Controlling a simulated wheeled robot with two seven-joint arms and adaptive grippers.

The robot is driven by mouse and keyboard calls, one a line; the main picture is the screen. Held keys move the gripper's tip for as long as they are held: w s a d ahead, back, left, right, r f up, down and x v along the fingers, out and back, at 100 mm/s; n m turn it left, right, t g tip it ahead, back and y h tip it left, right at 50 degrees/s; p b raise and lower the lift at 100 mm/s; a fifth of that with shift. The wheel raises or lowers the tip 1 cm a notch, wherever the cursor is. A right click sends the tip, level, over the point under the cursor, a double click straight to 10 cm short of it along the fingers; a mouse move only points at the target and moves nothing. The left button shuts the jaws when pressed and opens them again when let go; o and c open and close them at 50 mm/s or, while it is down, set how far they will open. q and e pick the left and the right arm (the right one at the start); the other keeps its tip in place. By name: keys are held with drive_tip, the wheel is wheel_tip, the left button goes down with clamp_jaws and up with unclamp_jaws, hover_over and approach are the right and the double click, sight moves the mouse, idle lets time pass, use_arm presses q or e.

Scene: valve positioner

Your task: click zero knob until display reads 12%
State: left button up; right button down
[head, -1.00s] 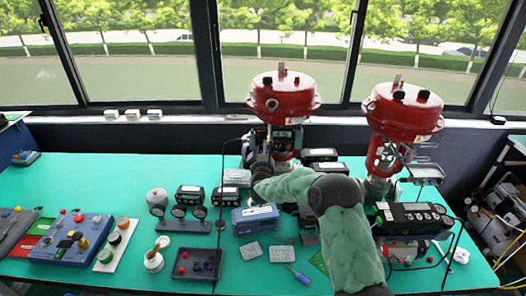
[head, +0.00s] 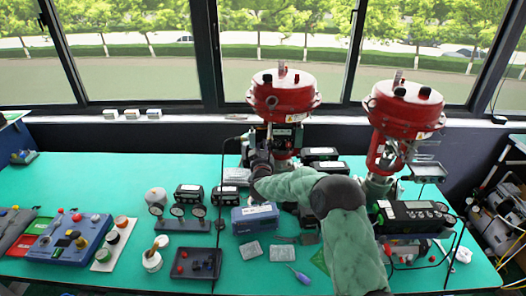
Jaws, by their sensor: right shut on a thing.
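My right gripper (head: 257,157) is at the left side of the middle red-topped valve (head: 283,95), pointing away from me. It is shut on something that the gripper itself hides. A dark positioner box (head: 283,132) shows on that valve's stem behind the gripper. The zero knob cannot be made out. A second red-topped valve (head: 407,108) stands to the right. In front of it is a black unit with a small display (head: 415,205) and several round buttons; its reading is too small to read. My left gripper is out of view.
A blue box (head: 255,218), small meters (head: 189,194) and a row of gauges (head: 180,225) stand left of my arm. A blue control box (head: 68,240) is at the far left. The green table (head: 90,175) is clear at the back left.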

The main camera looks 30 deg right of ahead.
drive_tip(key=shift+m+b, duration=1.5)
drive_tip(key=shift+m, duration=0.5)
drive_tip(key=c, duration=1.4)
unclamp_jaws()
drive_tip(key=v, duration=1.2)
drive_tip(key=shift+f, duration=0.1)
